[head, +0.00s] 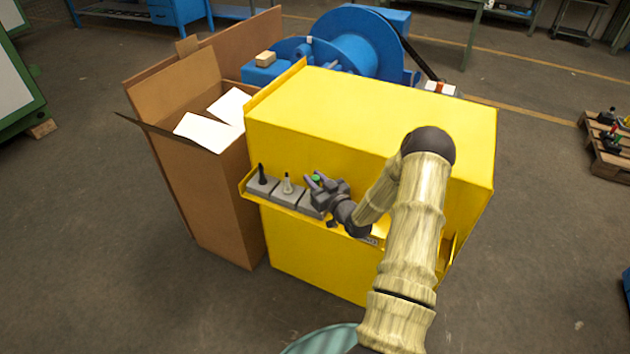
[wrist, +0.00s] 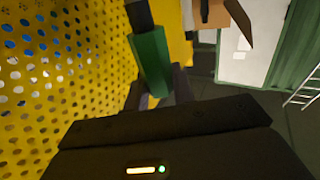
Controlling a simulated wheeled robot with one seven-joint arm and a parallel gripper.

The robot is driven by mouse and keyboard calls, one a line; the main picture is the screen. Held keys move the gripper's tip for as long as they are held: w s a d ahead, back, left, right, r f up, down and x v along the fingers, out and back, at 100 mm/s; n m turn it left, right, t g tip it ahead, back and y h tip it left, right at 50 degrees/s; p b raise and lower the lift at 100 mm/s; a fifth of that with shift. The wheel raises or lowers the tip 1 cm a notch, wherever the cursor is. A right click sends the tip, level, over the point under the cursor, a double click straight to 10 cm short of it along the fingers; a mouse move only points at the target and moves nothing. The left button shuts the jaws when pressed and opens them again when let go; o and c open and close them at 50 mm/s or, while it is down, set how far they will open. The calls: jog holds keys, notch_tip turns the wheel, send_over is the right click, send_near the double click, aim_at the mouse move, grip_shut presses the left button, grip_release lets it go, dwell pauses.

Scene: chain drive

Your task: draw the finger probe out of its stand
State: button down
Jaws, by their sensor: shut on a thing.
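In the wrist view the probe's green grip (wrist: 152,62) with a dark end sits between the fingertips (wrist: 165,88). A grey stand block (head: 311,205) is just below my gripper, partly covered by it. I cannot tell whether the probe's lower end is still inside the stand.
Two more grey blocks on the shelf hold a black tool (head: 262,173) and a pale tool (head: 287,183), close left of my gripper. The yellow machine guard (head: 375,115) rises right behind. A cardboard box (head: 205,195) stands at left. Open floor lies in front.

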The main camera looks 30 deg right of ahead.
jog(key=shift+r+p, duration=2.15)
jog(key=shift+r, duration=1.8)
